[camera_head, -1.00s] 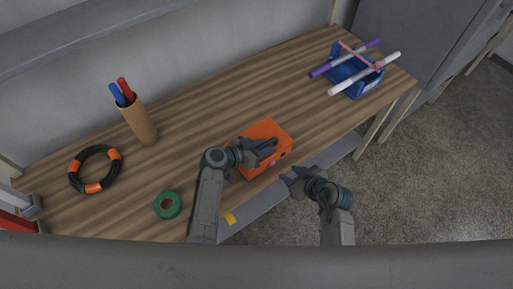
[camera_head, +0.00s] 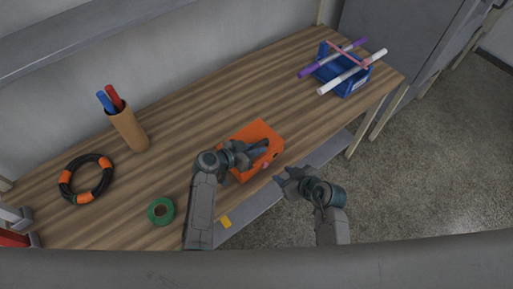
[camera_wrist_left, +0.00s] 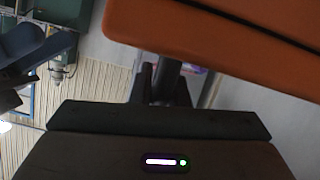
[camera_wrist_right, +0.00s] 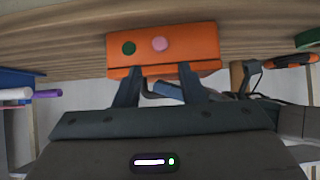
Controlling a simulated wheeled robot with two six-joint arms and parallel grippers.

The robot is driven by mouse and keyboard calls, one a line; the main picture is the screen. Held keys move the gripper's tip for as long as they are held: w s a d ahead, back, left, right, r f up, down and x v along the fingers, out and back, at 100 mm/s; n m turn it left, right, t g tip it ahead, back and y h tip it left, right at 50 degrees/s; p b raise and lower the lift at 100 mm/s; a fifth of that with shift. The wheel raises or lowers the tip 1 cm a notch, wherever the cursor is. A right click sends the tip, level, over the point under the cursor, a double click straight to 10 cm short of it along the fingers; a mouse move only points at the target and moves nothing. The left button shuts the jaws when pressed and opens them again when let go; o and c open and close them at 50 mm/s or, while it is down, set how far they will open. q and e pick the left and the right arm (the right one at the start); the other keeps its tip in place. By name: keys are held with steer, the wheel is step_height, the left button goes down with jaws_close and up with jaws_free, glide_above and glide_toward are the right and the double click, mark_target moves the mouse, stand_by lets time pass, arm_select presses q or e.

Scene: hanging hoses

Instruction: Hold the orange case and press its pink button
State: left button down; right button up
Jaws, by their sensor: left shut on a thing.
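The orange case (camera_head: 258,130) lies on the wooden table near its front edge. My left gripper (camera_head: 258,148) is over the case and shut on it; the exact grip is partly hidden. In the left wrist view the case (camera_wrist_left: 225,30) fills the top, close to the fingers (camera_wrist_left: 165,85). My right gripper (camera_head: 280,180) is open and empty, just off the table's front edge, to the lower right of the case. In the right wrist view its spread fingers (camera_wrist_right: 159,82) point at the case's face, which bears a pink button (camera_wrist_right: 160,44) and a green button (camera_wrist_right: 129,48).
A green tape roll (camera_head: 161,211) and a black-orange hose ring (camera_head: 86,179) lie left. A brown cup (camera_head: 130,130) with red and blue markers stands behind. A blue holder (camera_head: 345,78) with rods is at the far right. The table between cup and holder is clear.

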steer(key=shift+f+b, duration=0.3)
stand_by(0.4)
jaws_close()
stand_by(1.6)
